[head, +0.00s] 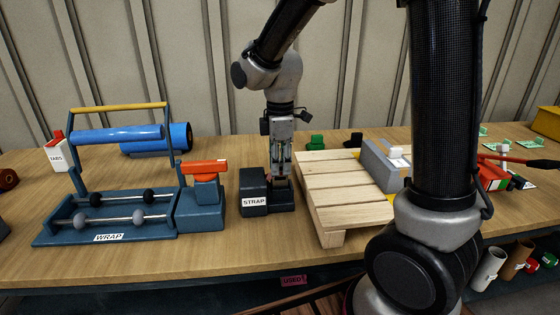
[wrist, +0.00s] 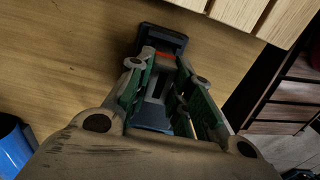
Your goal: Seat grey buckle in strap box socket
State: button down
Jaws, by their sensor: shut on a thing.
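The dark blue strap box (head: 253,197), labelled STRAP, stands on the bench left of the wooden pallet. It has a taller left part and a lower right part. My gripper (head: 280,174) points down over the lower part, its fingertips close to the box top. It is shut on the grey buckle, which shows as a narrow grey piece between the fingers in the wrist view (wrist: 158,86). A small red patch shows near the fingertips there. The box shows beyond and below the fingers (wrist: 178,38). The socket is hidden, and I cannot tell whether the buckle is in it.
The slatted wooden pallet (head: 335,185) is close on the right. A blue tape dispenser with a red top (head: 203,205) and the WRAP stand (head: 115,220) are on the left. Small green (head: 316,143) and black (head: 354,139) pieces lie behind. Bare bench lies in front of the box.

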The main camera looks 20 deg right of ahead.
jog(key=shift+f, duration=1.05)
jog(key=c, duration=1.2)
grip_release()
jog(key=shift+r, duration=3.55)
